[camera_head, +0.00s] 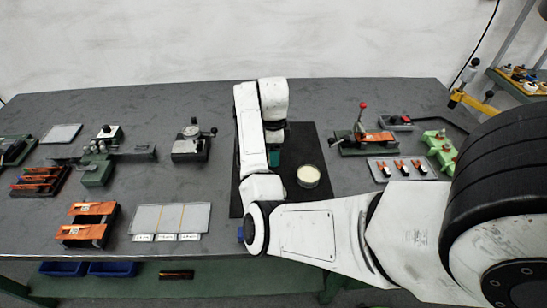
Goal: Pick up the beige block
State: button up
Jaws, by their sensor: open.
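No clearly block-shaped beige thing shows. The only beige thing that I see on the black mat (308,138) is a round, cream-topped piece (308,175), just right of my arm. I cannot tell whether it is the beige block. My gripper (275,157) points down over the mat, to the left of and slightly behind the round piece, and apart from it. It is open, but the fingertips are small, dark and partly hidden by my white arm. My arm also hides the left part of the mat.
A fixture with a red-knobbed lever (360,122) and a grey tray of orange parts (400,169) stand right. A green fixture (440,150) is beyond them. A clamp device (193,142), a pale panel (170,219) and orange-topped holders (88,223) are left.

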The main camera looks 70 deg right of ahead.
jog(key=shift+f, duration=1)
jog(key=c, duration=1.1)
